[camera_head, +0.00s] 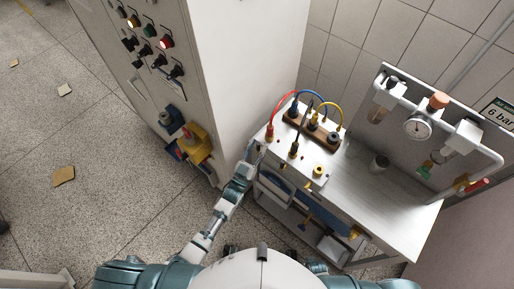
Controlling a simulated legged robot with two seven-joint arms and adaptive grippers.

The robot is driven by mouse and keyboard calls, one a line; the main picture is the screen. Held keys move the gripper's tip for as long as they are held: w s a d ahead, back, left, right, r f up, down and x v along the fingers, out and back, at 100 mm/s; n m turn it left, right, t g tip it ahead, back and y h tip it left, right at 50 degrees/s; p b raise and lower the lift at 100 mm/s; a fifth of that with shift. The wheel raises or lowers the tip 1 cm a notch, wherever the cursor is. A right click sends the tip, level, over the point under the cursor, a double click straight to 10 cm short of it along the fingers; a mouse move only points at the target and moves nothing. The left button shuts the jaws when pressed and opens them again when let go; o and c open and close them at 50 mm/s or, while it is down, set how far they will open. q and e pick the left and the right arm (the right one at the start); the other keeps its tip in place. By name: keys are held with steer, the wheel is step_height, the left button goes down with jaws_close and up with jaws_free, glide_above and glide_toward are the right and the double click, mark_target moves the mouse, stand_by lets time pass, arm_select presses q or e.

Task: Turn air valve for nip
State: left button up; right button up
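A white box (306,170) on the near left of the bench carries small black valve levers, one of them a black lever (294,150) near its middle. Red, blue, black and yellow hoses rise from the box and a brown block (297,118) behind it. I cannot read which valve is for the nip. My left gripper (256,149) is at the left edge of the white box, pointing up and away from me; its fingers are small and partly lost against the box, so I cannot tell their opening or any contact. My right gripper is not in view.
A tall control cabinet (224,75) stands just left of my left gripper. Paper scraps lie on the floor.

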arm_select(q)
steer(key=v, duration=1.2)
steer(key=shift+f, duration=0.1)
